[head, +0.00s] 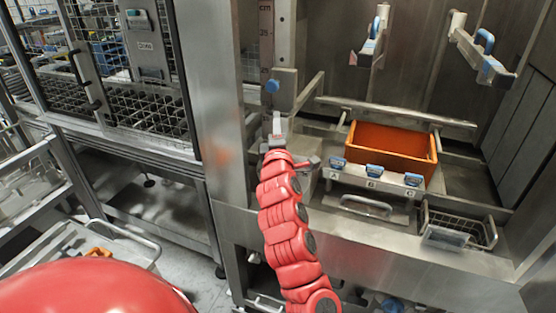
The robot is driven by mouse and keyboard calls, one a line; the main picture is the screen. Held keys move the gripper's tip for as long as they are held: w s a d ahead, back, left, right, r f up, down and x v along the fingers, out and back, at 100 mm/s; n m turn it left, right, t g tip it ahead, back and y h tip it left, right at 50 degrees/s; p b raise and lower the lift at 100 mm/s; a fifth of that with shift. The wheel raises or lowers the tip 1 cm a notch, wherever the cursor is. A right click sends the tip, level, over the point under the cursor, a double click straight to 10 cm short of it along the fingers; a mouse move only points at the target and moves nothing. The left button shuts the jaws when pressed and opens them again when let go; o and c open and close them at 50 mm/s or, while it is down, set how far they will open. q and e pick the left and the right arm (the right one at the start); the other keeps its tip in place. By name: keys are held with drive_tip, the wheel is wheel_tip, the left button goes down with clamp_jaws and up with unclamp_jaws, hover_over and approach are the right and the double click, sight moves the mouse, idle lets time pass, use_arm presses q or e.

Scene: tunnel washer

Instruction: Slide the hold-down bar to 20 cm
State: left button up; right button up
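My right gripper is out of view.
The orange bin (392,149) stands behind a rail with several blue clips (375,170). A wire basket (462,228) is at the lower right. Two spray arms (370,45) hang above. A steel column (210,90) stands left of the scale.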

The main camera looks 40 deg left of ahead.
use_arm(q)
drive_tip(key=p+v, duration=0.9)
drive_tip(key=v, duration=0.4)
drive_tip(key=shift+f, duration=0.1)
